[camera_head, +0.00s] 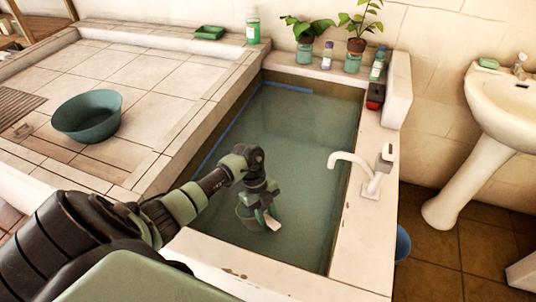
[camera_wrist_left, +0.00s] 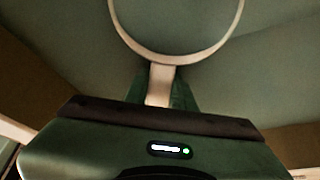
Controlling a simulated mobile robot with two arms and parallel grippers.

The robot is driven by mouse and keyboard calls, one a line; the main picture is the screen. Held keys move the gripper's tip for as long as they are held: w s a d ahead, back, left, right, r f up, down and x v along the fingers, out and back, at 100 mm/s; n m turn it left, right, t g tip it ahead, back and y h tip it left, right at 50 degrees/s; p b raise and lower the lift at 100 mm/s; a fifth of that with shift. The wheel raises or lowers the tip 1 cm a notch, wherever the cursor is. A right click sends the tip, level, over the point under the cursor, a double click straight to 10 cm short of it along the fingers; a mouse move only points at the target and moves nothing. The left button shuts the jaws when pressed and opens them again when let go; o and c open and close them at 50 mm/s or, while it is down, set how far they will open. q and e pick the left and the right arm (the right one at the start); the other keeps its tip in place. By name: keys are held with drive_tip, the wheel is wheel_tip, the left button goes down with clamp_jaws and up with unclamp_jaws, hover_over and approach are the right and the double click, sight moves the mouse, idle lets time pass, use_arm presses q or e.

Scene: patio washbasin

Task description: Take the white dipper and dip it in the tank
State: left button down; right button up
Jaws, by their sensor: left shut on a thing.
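The tank (camera_head: 340,217) is full of greenish water and has a pale tiled rim. My left gripper (camera_head: 258,208) is over the near part of the tank, low at the water. It is shut on the handle of the white dipper (camera_head: 273,222); only a small white piece of it shows in the head view. In the left wrist view the dipper (camera_wrist_left: 160,82) has a round white rim ahead of my left gripper (camera_wrist_left: 162,105), with green water colour inside and around it. How deep the dipper sits is hard to tell. My right gripper is not in view.
A white tap (camera_head: 372,180) stands on the tank's right rim. Potted plants (camera_head: 357,45) and bottles line the back ledge. A teal bowl (camera_head: 88,116) sits on the tiled counter at left. A washbasin (camera_head: 510,108) stands at far right. The tank's far water is clear.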

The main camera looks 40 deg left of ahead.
use_arm(q)
drive_tip(key=shift+r+t+y+p, duration=0.4)
drive_tip(key=shift+r+y+p, duration=1.05)
drive_tip(key=shift+p, duration=1.45)
wheel_tip(320, 180, up, 5)
drive_tip(key=p, duration=0.4)
drive_tip(key=shift+p, duration=0.4)
wheel_tip(320, 180, up, 21)
drive_tip(key=y+p, duration=0.1)
drive_tip(key=p, duration=1.3)
drive_tip(key=shift+f+y+p, duration=0.15)
drive_tip(key=shift+y+p, duration=0.2)
